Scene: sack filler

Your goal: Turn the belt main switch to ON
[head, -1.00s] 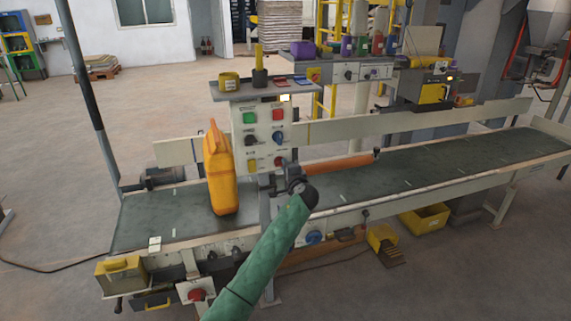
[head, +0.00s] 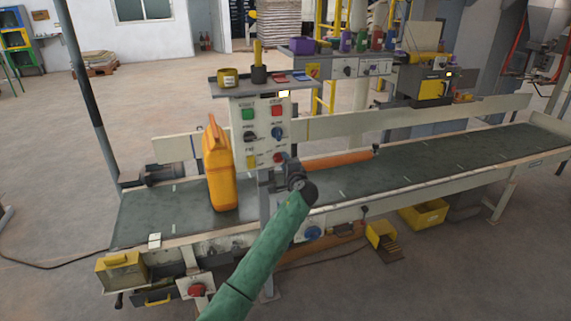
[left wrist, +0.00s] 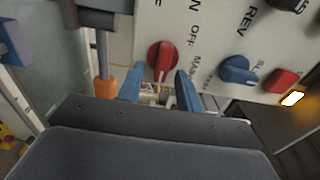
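My right gripper is out of view.
A blue knob (left wrist: 238,70) and a red button (left wrist: 281,80) are right of the main switch in the wrist view. A yellow jug (head: 219,170) stands on the belt (head: 400,175) left of the panel. An orange roller (head: 338,160) lies right of the panel.

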